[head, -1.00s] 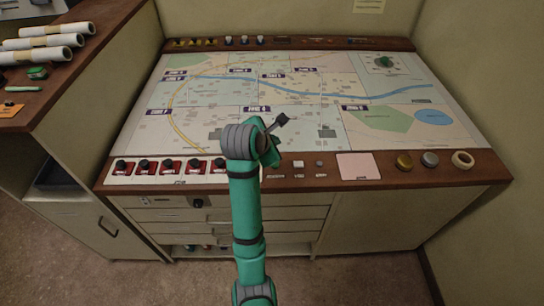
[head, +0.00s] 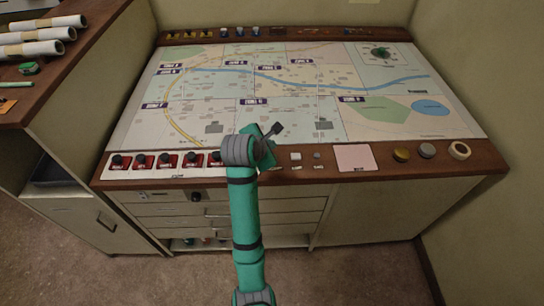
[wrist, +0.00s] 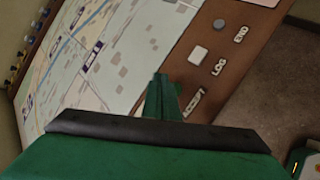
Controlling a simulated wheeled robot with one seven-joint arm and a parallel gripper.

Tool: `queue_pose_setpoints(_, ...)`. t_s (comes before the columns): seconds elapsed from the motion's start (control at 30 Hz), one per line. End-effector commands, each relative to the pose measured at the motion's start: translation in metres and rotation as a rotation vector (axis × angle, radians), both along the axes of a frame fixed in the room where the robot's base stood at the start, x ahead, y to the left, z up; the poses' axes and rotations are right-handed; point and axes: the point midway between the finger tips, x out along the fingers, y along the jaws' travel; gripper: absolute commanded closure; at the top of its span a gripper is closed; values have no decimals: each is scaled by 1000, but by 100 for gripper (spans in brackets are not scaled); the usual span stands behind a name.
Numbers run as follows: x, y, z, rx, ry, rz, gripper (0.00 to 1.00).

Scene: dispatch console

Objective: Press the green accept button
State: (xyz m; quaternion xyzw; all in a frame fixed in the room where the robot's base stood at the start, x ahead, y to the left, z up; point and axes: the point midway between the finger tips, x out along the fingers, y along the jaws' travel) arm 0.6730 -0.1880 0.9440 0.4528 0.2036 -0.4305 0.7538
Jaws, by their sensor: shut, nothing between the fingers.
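The row of console buttons runs along the wooden front strip. In the wrist view, the accept label (wrist: 193,102) lies just right of my shut gripper (wrist: 160,80), whose narrow green fingers point at the panel. In the head view my arm and wrist hide that spot, left of the white button (head: 295,156). The white log button (wrist: 198,54) and grey end button (wrist: 219,23) are clear of my fingers. I cannot tell whether the fingertips touch anything.
Several red switches (head: 165,160) line the strip left of my arm. A pink pad (head: 353,157), round knobs (head: 401,155) and a tape roll (head: 459,150) are to the right. The map (head: 300,90) lies flat behind. A wooden side shelf (head: 75,70) rises at left.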

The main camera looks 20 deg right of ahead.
Motion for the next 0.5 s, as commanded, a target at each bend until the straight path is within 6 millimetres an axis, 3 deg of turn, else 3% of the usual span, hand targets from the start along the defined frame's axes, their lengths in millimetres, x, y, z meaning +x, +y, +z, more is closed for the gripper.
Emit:
queue_pose_setpoints(0.2, -1, -1, -21, 0, 2, -1, 100)
queue_pose_setpoints(0.5, 0, 0, -28, -1, 0, -1, 100)
